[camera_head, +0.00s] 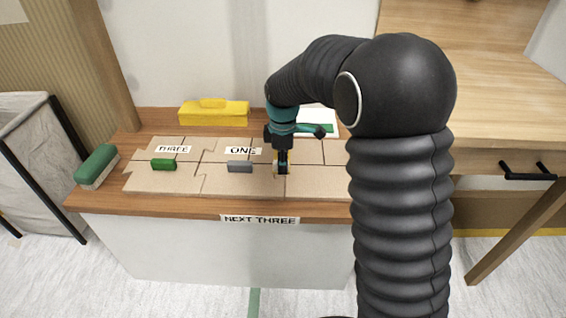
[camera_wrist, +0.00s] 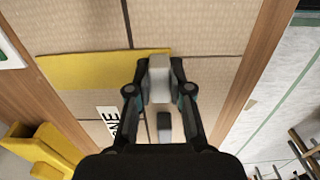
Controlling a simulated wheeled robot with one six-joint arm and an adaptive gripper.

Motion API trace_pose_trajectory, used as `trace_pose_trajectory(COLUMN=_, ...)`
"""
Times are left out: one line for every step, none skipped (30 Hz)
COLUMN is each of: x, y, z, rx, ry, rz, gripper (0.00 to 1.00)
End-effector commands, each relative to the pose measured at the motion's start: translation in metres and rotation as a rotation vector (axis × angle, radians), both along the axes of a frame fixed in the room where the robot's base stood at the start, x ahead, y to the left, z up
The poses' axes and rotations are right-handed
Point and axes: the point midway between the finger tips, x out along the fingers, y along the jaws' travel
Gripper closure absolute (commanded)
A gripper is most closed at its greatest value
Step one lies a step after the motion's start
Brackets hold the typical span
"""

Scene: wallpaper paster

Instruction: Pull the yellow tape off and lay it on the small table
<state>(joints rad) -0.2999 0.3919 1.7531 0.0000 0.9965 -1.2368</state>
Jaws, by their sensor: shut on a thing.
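My gripper (camera_wrist: 159,92) is shut on a pale grey block (camera_wrist: 159,70), low over the panelled wooden-topped counter (camera_head: 185,208). In the wrist view a flat yellow strip, which looks like the yellow tape (camera_wrist: 100,68), lies across the tan panels with one end beside the held block. I cannot tell whether block and strip are joined. In the head view my gripper (camera_head: 282,167) and arm hide most of the strip. I cannot tell for certain which surface is the small table.
A green block (camera_head: 164,164) and a grey block (camera_head: 240,167) sit on the panels left of my gripper. A yellow box (camera_head: 213,114) stands behind, and a green-and-white brush (camera_head: 96,166) lies at the left end. A larger wooden desk (camera_head: 490,90) stands right.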

Motion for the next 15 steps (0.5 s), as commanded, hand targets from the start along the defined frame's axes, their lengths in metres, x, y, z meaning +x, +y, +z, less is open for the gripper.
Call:
trace_pose_trajectory(x=0.000, y=0.000, z=0.000, rx=0.000, ry=0.000, rz=0.000, gripper=1.00)
trace_pose_trajectory(x=0.000, y=0.000, z=0.001, rx=0.000, ry=0.000, rz=0.000, gripper=1.00)
trace_pose_trajectory(x=0.000, y=0.000, z=0.001, rx=0.000, ry=0.000, rz=0.000, gripper=1.00)
trace_pose_trajectory(x=0.000, y=0.000, z=0.002, rx=0.000, ry=0.000, rz=0.000, gripper=1.00)
trace_pose_trajectory(x=0.000, y=0.000, z=0.003, rx=0.000, ry=0.000, rz=0.000, gripper=1.00)
trace_pose_trajectory(x=0.000, y=0.000, z=0.004, rx=0.000, ry=0.000, rz=0.000, gripper=1.00)
trace_pose_trajectory(x=0.000, y=0.000, z=0.005, rx=0.000, ry=-0.001, rz=0.000, gripper=1.00)
trace_pose_trajectory(x=0.000, y=0.000, z=0.006, rx=0.000, ry=-0.001, rz=0.000, gripper=1.00)
trace_pose_trajectory(x=0.000, y=0.000, z=0.008, rx=0.000, ry=-0.001, rz=0.000, gripper=1.00)
trace_pose_trajectory(x=0.000, y=0.000, z=0.009, rx=0.000, ry=-0.001, rz=0.000, gripper=1.00)
trace_pose_trajectory(x=0.000, y=0.000, z=0.010, rx=0.000, ry=-0.001, rz=0.000, gripper=1.00)
trace_pose_trajectory(x=0.000, y=0.000, z=0.012, rx=0.000, ry=-0.001, rz=0.000, gripper=1.00)
trace_pose_trajectory(x=0.000, y=0.000, z=0.013, rx=0.000, ry=-0.001, rz=0.000, gripper=1.00)
trace_pose_trajectory(x=0.000, y=0.000, z=0.014, rx=0.000, ry=-0.001, rz=0.000, gripper=1.00)
trace_pose_trajectory(x=0.000, y=0.000, z=0.015, rx=0.000, ry=-0.001, rz=0.000, gripper=1.00)
